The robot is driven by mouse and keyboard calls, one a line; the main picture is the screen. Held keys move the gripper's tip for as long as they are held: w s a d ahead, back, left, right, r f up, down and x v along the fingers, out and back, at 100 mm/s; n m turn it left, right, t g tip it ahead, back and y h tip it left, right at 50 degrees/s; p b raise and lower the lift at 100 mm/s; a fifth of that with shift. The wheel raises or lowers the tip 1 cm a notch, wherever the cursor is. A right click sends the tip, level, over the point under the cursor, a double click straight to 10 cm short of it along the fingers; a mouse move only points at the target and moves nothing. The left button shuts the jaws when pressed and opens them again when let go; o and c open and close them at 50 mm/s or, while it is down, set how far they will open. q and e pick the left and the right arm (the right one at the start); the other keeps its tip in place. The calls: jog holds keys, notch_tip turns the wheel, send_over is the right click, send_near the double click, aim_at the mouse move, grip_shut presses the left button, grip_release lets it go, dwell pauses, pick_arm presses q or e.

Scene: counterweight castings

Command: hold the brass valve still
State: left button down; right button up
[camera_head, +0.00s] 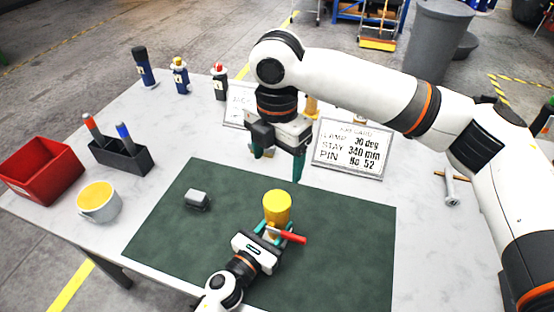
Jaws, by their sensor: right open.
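The brass valve (277,207) stands on the green mat (345,245); I see a yellow cylindrical top and a red lever (290,236) at its lower part. My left gripper (279,233) is low at the near side of the valve, with teal fingertips on both sides of its lower part. The lever and gripper body hide the contact, so I cannot tell whether the fingers press on it. My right gripper (277,166) is open and empty, pointing down above the mat's far edge, behind the valve and apart from it.
A grey block (197,200) lies on the mat's left. A white mug (98,202), red bin (40,172) and dark pen holder (121,157) stand left. Several small bottles (181,76) stand at the back. A printed card (351,147) stands behind the mat.

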pick_arm(q)
jog(key=c, duration=0.7)
grip_release()
jog(key=shift+c, duration=0.2)
jog(key=b+v, duration=0.3)
jog(key=v, duration=0.8)
jog(key=shift+f+b, duration=0.15)
jog(key=shift+b, duration=0.2)
pick_arm(e)
notch_tip(320, 180, down, 4)
jog(key=shift+r, duration=0.15)
pick_arm(q)
jog(key=shift+s+a, duration=0.3)
jog(key=shift+s, duration=0.15)
